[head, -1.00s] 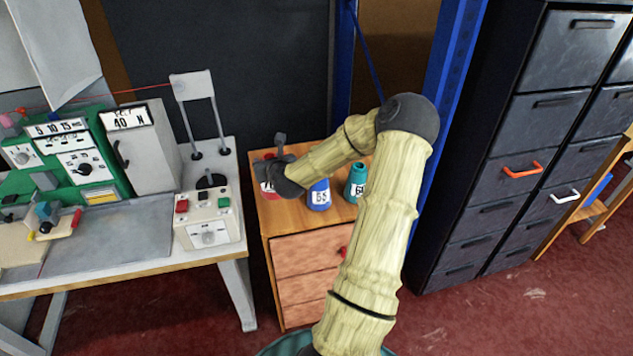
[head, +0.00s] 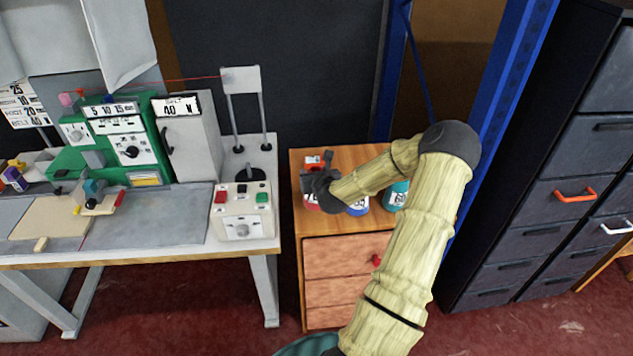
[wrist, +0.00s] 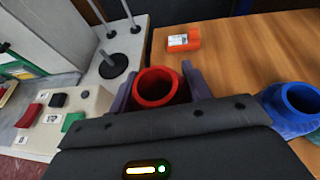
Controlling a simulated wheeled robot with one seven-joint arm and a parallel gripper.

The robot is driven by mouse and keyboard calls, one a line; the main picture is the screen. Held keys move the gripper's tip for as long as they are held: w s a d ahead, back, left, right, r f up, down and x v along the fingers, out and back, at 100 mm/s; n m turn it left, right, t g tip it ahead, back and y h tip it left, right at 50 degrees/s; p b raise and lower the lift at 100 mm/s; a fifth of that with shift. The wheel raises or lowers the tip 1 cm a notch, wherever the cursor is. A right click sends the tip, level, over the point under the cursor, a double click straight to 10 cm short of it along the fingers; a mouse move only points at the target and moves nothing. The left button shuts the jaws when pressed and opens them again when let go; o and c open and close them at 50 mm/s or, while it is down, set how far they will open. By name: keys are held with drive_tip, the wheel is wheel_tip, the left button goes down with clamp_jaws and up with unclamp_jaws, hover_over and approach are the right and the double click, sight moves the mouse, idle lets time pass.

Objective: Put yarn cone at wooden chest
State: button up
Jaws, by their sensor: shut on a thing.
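My gripper (head: 314,190) is low over the left part of the wooden chest (head: 350,221). It is shut on a red yarn cone (wrist: 160,86), whose hollow round top shows between the two fingers in the wrist view. In the head view only a sliver of the red cone (head: 310,203) shows below my gripper. I cannot tell whether its base touches the chest top. A blue cone (wrist: 292,108) stands to the right on the chest, partly behind my arm in the head view. A teal cone (head: 396,195) stands further right.
A small orange-red labelled item (wrist: 184,40) lies on the chest behind the held cone. A workbench (head: 170,248) with a control box (head: 243,222) stands left of the chest. Dark drawer cabinets (head: 540,205) stand at right.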

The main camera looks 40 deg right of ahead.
wheel_tip(320, 180, down, 3)
drive_tip(key=shift+f, duration=0.1)
drive_tip(key=shift+s+f, duration=0.15)
drive_tip(key=shift+s, duration=0.05)
idle(0.4)
drive_tip(key=shift+f, duration=0.15)
drive_tip(key=o, duration=1.5)
